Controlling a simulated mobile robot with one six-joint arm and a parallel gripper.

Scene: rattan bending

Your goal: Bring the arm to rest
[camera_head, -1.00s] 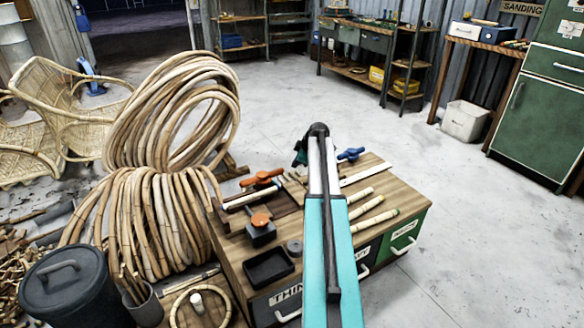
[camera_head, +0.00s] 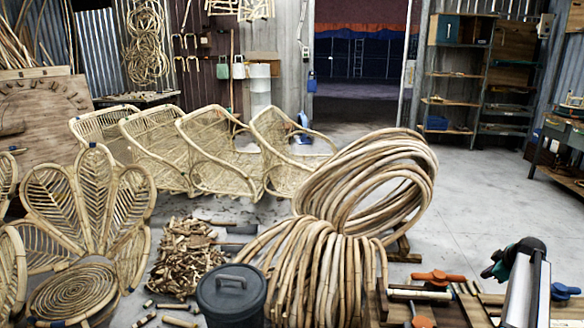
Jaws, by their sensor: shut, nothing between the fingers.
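My arm (camera_head: 525,290) rises from the bottom at the lower right of the head view, over the wooden-topped bench (camera_head: 462,312). Its far end is a dark joint with a dark teal part (camera_head: 497,265) sticking out to the left. My gripper's fingers do not show in this view. I see nothing held at the visible end of the arm.
Large rattan coils (camera_head: 335,270) stand left of the bench. A dark lidded bin (camera_head: 231,298) is in front of them. Rattan chairs (camera_head: 150,150) fill the left. Orange-handled tools (camera_head: 438,277) lie on the bench. The floor (camera_head: 470,190) behind is clear.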

